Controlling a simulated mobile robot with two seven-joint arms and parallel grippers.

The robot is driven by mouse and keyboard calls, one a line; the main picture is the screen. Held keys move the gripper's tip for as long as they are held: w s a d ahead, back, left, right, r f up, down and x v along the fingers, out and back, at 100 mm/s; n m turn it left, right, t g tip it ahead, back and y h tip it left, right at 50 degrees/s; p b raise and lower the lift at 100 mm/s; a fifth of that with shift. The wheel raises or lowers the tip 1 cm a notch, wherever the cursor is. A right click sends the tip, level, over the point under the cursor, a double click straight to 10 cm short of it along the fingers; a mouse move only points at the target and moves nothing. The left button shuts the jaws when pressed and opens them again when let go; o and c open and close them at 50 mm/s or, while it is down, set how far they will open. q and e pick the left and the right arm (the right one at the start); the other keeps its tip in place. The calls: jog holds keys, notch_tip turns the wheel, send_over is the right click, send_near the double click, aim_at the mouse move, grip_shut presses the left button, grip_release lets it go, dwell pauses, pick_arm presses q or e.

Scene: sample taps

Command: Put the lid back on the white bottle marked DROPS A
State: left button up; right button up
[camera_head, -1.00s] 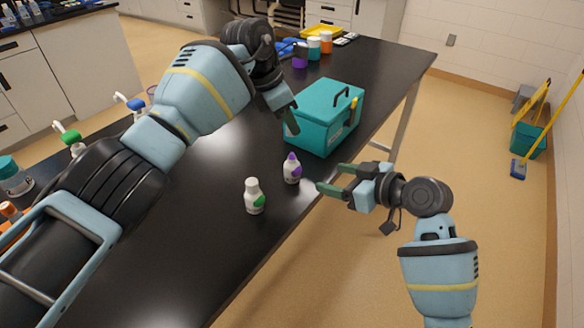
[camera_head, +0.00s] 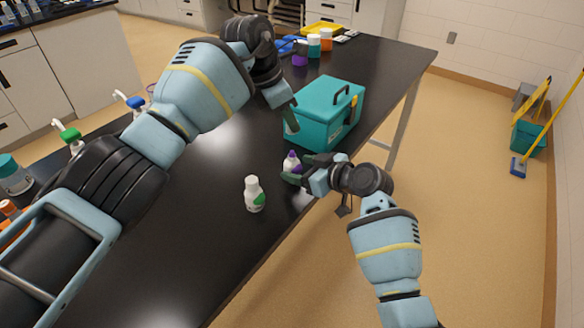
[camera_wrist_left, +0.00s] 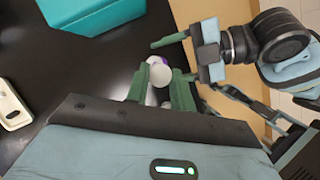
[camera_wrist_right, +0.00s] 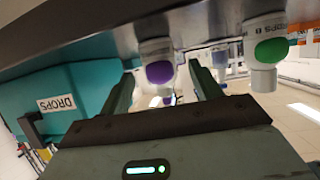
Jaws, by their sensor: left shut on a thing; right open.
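A white bottle with purple markings (camera_head: 291,164) stands upright on the black bench in front of the teal box. Its lettering is too small to read. My right gripper (camera_head: 299,169) is open, with its fingers at the sides of this bottle. The right wrist view shows the purple-marked bottle (camera_wrist_right: 158,50) between the fingertips. My left gripper (camera_head: 291,122) is above and behind the bottle. A second white bottle (camera_head: 253,196) with a green label and white top stands at front left.
The teal box (camera_head: 325,110) with a black handle stands close behind the bottles. Coloured jars (camera_head: 314,45) stand at the far end. The bench's right edge is close to the purple-marked bottle.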

jog(key=shift+w+a+f, duration=0.2)
jog(key=shift+w+a, duration=0.1)
jog(key=shift+a, duration=0.05)
grip_shut()
pick_arm(q)
jog(key=shift+f, duration=2.55)
